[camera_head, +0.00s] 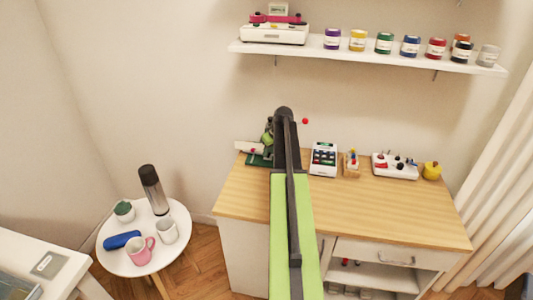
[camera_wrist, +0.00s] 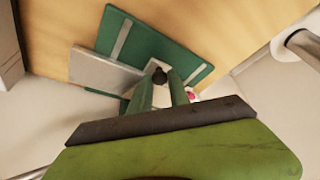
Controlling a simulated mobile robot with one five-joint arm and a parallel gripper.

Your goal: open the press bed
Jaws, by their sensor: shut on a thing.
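The press has a dark green base (camera_wrist: 152,48) and a flat grey plate (camera_wrist: 103,72) that reaches past the base's left side in the wrist view. In the head view the press plate (camera_head: 246,146) shows at the desk's back left corner, partly hidden by my arm. My gripper (camera_wrist: 160,84) is over the press, its two green fingers shut on a dark round knob (camera_wrist: 160,74), seemingly the press handle. The fingers hide what lies under the knob. How far the plate is raised I cannot tell.
The wooden desk (camera_head: 400,210) holds a white keypad device (camera_head: 323,158) and a white tray (camera_head: 394,166) to the right. A round white table (camera_head: 178,215) with a tall flask (camera_head: 153,190) and mugs stands left. A shelf (camera_head: 380,57) with several jars hangs above.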

